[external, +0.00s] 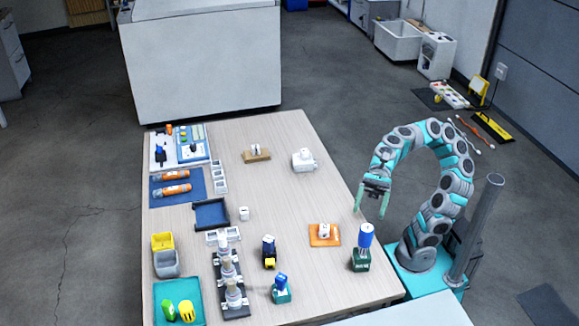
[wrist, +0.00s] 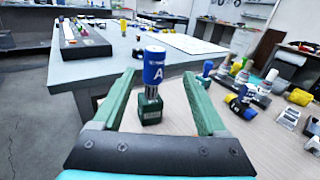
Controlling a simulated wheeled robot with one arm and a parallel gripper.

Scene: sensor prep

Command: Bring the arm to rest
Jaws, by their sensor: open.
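My arm (external: 437,165) arches up from its teal base at the right edge of the wooden table (external: 285,195). My gripper (external: 372,200) hangs above the table's right edge with its green fingers pointing down. It is open and empty. In the wrist view my gripper (wrist: 163,95) shows its two fingers well apart. A blue-topped sensor marked "A" (wrist: 153,68) in a dark green block (wrist: 151,105) appears between them, farther off. In the external view that blue-topped sensor (external: 365,236) stands upright in its green block (external: 361,260), in front of the gripper and apart from it.
An orange pad (external: 335,239) with a white part lies left of the gripper. A second blue-topped piece (external: 281,282), a yellow-black piece (external: 269,252) and a dark rack (external: 231,290) stand at the front. A grey post (external: 480,225) rises beside my arm. The table's middle right is clear.

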